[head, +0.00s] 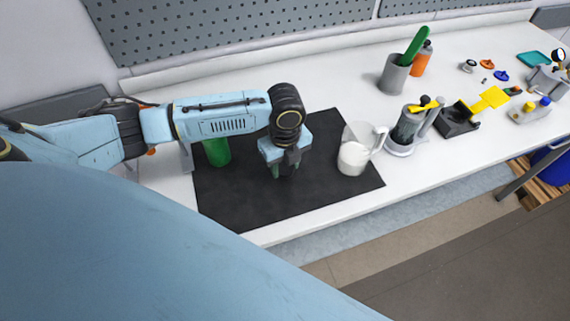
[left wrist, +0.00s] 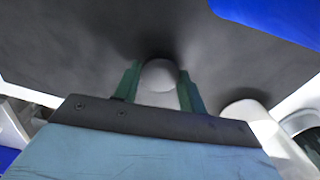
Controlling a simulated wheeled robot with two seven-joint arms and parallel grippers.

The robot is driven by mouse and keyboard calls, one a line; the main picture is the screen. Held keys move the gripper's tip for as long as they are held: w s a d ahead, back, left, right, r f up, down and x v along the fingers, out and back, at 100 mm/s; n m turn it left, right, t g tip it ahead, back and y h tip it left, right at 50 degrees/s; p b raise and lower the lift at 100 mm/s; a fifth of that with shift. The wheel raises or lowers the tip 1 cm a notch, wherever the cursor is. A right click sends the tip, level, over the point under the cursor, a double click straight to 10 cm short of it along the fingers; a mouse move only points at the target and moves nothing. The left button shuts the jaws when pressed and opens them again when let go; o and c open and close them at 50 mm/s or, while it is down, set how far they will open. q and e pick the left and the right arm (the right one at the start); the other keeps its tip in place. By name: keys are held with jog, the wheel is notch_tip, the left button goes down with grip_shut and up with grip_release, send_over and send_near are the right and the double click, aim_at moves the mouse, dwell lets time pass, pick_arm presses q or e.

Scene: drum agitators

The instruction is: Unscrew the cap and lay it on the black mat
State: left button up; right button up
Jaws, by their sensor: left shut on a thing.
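My left gripper (head: 283,172) points down over the middle of the black mat (head: 240,205). In the left wrist view its green fingers (left wrist: 158,88) are shut on a pale, rounded thing, which looks like the cap (left wrist: 160,75). The dark mat shows around the cap, with a shadow close by it. I cannot tell whether the cap touches the mat. In the head view the gripper hides the cap. A green container (head: 217,152) stands at the mat's back left, its top hidden behind my left arm. My right gripper is not in view.
A clear pitcher (head: 356,150) with white contents stands on the mat's right part. Beyond it are a grey blender-like device (head: 405,130), a black tray (head: 457,120), and a grey cup (head: 394,75) beside an orange bottle (head: 422,60). The mat's front left is clear.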

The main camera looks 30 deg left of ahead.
aim_at(285, 167)
pick_arm(q)
jog(key=shift+f, duration=0.25)
jog(key=shift+f, duration=0.1)
jog(key=o, duration=1.1)
notch_tip(285, 167, up, 12)
jog(key=shift+r+p, duration=0.1)
jog(key=shift+p, duration=0.3)
